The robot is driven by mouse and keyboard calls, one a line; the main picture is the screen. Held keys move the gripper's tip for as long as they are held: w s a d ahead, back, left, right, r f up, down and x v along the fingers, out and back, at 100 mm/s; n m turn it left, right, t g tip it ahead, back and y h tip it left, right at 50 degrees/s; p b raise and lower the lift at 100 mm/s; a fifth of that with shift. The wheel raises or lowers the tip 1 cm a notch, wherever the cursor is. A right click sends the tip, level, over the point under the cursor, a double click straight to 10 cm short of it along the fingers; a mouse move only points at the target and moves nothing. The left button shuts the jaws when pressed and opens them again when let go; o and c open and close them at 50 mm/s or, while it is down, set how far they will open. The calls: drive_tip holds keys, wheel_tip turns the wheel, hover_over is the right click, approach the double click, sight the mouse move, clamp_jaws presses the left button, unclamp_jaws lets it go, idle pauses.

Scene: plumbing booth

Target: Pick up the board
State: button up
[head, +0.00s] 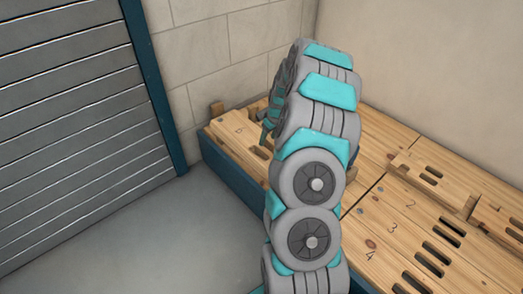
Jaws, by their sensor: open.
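Light wooden boards make up the top of a low bench with a blue side. One board (238,127) lies flat at the far left end, with a faint mark and a dark slot. My gripper (268,132) points down over the right part of this board, at the far end of my arm. It is open, and nothing shows between its fingers. My arm hides part of the board and the middle of the bench. I cannot tell whether the fingertips touch the wood.
The bench top (375,215) has numbered rows with dark slots on the right. Walls close off the back. Grey floor (190,225) is clear before a metal shutter (75,110).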

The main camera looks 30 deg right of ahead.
sight(264, 149)
drive_tip(key=x, duration=0.6)
drive_tip(key=shift+s+a+f, duration=0.1)
drive_tip(key=shift+s+a, duration=0.3)
drive_tip(key=shift+s, duration=0.05)
clamp_jaws()
idle(1.0)
